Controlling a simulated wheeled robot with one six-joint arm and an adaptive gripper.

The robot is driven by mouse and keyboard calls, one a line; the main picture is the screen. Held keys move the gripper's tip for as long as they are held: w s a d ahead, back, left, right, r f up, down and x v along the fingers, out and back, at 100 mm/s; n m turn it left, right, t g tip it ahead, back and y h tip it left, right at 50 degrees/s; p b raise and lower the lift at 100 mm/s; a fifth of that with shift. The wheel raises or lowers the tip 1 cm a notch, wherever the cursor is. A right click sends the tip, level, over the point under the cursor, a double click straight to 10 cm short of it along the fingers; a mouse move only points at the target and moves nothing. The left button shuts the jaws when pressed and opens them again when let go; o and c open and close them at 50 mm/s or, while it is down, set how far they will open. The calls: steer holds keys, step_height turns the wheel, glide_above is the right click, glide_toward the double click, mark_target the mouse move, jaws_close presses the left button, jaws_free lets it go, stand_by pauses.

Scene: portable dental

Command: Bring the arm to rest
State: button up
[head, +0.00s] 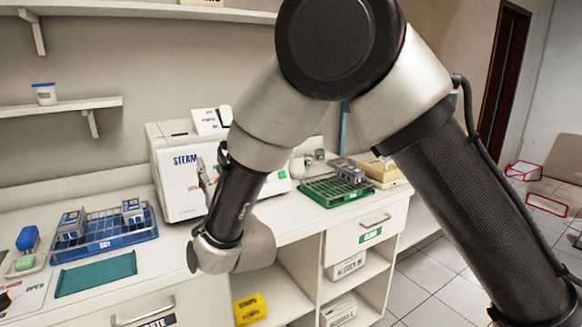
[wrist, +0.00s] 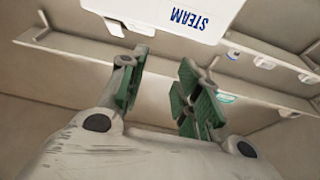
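My arm reaches across the middle of the head view, bent at a large dark joint at the top, with its lower part hanging over the counter's front edge. My gripper (wrist: 160,92) shows in the wrist view with its two green-padded fingers well apart. Only plain wall and a shelf show between them, so it is open and empty. In the head view the gripper is mostly hidden behind the wrist. The white STEAM machine (head: 178,172) stands on the counter just behind the wrist; it shows upside down in the wrist view (wrist: 170,15).
Wall shelves (head: 62,106) are at the left. A yellow box (head: 250,309) sits in the open shelving below.

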steer(key=w+d+r+m+g+h, duration=0.1)
steer(key=w+d+r+g+h, duration=0.2)
steer(key=d, duration=0.7)
steer(key=w+d+r+g+h, duration=0.1)
steer(key=w+d+r+g, duration=0.1)
steer(key=w+d, duration=0.5)
steer(key=s+d+m+g+h, duration=0.1)
steer(key=s+d, duration=0.2)
steer(key=d, duration=0.5)
steer(key=s+d+g+h, duration=0.1)
steer(key=s+d, duration=0.3)
steer(key=d, duration=0.3)
steer(key=s+d+f+m+g+h, duration=0.2)
steer(key=s+d+g, duration=0.1)
steer(key=s+d, duration=0.8)
steer(key=s+d+f+m+g+h, duration=0.1)
steer(key=s+d+f+g+h, duration=0.1)
steer(key=s+d, duration=1)
steer(key=s+g+h, duration=0.1)
steer(key=s+g, duration=0.1)
steer(key=s, duration=0.2)
steer(key=shift+s+d+f+m, duration=0.2)
steer(key=shift+s+f+m, duration=0.15)
steer(key=shift+f+m, duration=0.05)
